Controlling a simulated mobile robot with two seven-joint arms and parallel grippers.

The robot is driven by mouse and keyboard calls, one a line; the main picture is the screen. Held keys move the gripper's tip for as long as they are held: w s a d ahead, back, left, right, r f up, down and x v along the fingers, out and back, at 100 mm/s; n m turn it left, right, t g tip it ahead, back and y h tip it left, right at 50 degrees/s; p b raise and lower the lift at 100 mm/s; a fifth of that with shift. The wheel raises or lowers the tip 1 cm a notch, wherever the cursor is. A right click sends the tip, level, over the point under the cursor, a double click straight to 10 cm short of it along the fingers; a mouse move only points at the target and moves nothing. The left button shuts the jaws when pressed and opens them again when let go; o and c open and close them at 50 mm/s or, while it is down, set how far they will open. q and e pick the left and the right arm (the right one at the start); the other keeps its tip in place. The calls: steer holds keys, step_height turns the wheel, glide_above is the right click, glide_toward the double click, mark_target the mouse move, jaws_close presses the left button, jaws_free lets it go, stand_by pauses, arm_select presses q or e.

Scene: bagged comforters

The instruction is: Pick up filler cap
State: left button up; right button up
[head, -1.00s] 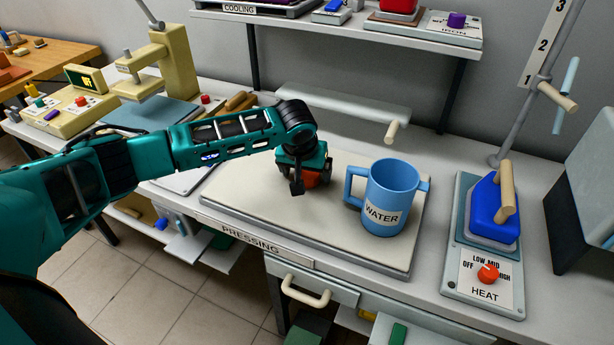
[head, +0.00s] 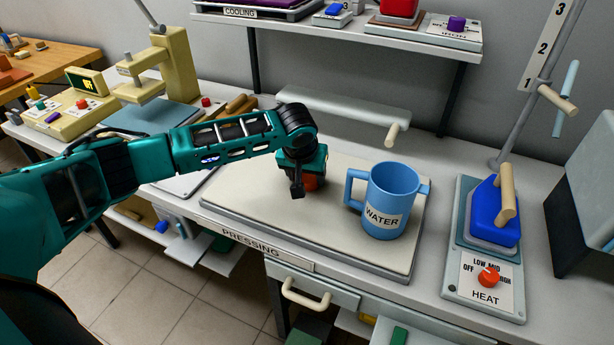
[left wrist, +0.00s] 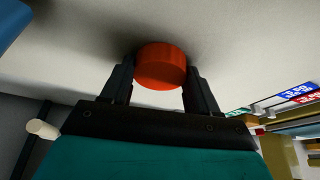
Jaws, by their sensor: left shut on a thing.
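The filler cap (left wrist: 160,66) is a red-orange round piece, seen best in the left wrist view between my two dark fingers. In the head view a small part of the red cap (head: 312,183) shows beside and behind my left gripper (head: 299,188). My left gripper is shut on the cap, over the pale pressing board (head: 350,245). It also shows in the left wrist view (left wrist: 160,85). I cannot tell whether the cap touches the board. My right gripper is not in view.
A blue WATER jug (head: 392,190) stands on the board just right of my left gripper. A blue iron (head: 492,215) on its HEAT base is further right. A pale sleeve board (head: 345,112) is behind. The board's front is clear.

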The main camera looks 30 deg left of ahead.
mark_target(307, 178)
arm_select(q)
step_height(307, 178, up, 20)
steer(key=p, duration=0.1)
steer(key=shift+p, duration=0.4)
stand_by(0.7)
